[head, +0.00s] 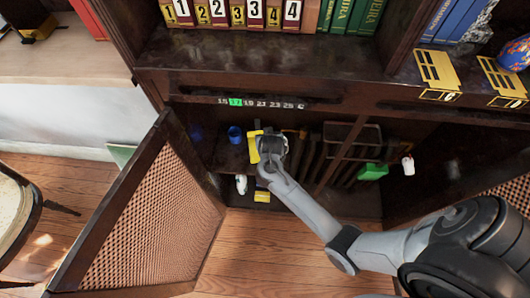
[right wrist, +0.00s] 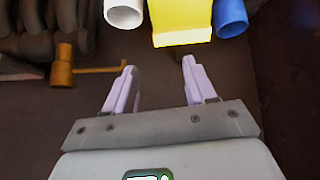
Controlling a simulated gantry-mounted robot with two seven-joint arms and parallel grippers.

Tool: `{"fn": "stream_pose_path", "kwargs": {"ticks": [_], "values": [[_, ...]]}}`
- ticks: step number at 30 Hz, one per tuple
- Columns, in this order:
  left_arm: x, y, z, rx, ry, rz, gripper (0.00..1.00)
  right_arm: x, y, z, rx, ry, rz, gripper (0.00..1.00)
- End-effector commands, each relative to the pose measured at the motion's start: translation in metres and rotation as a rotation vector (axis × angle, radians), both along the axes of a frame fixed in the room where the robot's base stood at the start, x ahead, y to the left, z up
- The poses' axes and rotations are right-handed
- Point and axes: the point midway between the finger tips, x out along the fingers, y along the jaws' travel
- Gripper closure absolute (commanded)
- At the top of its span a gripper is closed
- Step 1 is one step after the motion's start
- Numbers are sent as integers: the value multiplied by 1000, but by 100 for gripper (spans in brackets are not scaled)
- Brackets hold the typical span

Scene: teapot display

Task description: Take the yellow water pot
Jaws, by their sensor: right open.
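A bright yellow object (right wrist: 181,22), which seems to be the yellow water pot, shows at the top of the right wrist view, cut off by the edge. It also shows in the head view (head: 254,150) inside the open cabinet, partly hidden by my right gripper (head: 270,148). In the right wrist view my right gripper (right wrist: 159,70) is open with nothing between its fingers. The yellow object is beyond the fingertips. My left gripper is not in view.
A white cylinder (right wrist: 124,13) and a blue cylinder (right wrist: 231,17) flank the yellow object. An ochre handled object (right wrist: 66,70) is to the left. In the head view, a blue cup (head: 235,134), a green item (head: 372,171) and an open lattice door (head: 150,225) also show.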

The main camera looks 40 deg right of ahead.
Motion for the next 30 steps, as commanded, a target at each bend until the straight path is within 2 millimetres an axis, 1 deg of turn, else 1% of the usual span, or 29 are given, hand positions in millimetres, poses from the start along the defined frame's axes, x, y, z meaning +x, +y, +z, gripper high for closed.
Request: {"fn": "stream_pose_path", "kwargs": {"ticks": [1, 3, 6, 9, 11, 21, 26, 30], "values": [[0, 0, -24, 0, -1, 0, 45, 12, 2, -12, 5, -25, 0, 45], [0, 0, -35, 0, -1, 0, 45, 24, 3, -10, 9, -51, 0, 45], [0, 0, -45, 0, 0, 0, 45, 36, 5, -6, 13, -78, 0, 45], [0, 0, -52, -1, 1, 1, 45, 45, 5, -5, 14, -94, 1, 45], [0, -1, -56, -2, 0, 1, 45, 49, 3, -7, 13, -98, 1, 45], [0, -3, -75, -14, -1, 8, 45, 75, -14, -35, 13, -101, 2, 45], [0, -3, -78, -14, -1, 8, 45, 80, -17, -39, 14, -102, 1, 45], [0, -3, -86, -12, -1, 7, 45, 86, -22, -48, 12, -100, 2, 45]]}}
